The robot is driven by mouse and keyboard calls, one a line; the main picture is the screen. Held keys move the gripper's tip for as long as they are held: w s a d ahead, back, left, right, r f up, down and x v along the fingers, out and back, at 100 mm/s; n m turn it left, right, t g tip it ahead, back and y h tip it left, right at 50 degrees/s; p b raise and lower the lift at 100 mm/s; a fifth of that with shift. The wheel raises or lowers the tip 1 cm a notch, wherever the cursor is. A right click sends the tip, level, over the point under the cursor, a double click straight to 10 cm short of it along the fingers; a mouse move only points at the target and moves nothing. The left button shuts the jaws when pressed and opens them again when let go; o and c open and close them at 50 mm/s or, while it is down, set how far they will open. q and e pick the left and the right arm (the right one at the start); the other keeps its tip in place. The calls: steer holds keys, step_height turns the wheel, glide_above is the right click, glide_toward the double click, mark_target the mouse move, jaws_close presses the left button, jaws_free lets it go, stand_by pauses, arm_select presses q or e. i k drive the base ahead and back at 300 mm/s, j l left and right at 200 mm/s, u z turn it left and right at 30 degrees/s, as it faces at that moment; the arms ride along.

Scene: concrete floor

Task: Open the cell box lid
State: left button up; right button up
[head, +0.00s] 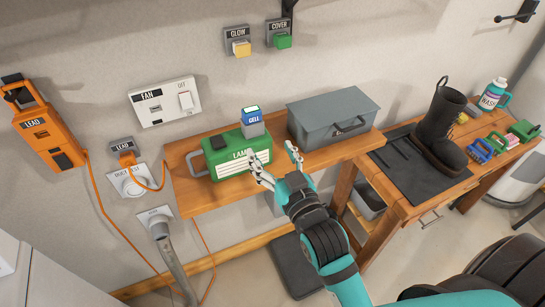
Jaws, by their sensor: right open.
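A grey metal box (331,114), which I take to be the cell box, stands on the right part of the wooden shelf. Its flat grey lid (335,105) looks closed. A dark handle (351,127) shows on its front face. My right gripper (274,155) is open, with nothing seen between its fingers. It is at the shelf's front edge, left of the box's front and apart from the handle. My left gripper is not in view.
A green lamp unit (225,163) stands left of the gripper, its label partly covered by a finger. A blue and white cell (252,123) is at its back right. A black boot (441,130) stands on the workbench mat (408,172) to the right.

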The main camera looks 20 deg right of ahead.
mark_target(315, 114)
steer(key=z, duration=1.25)
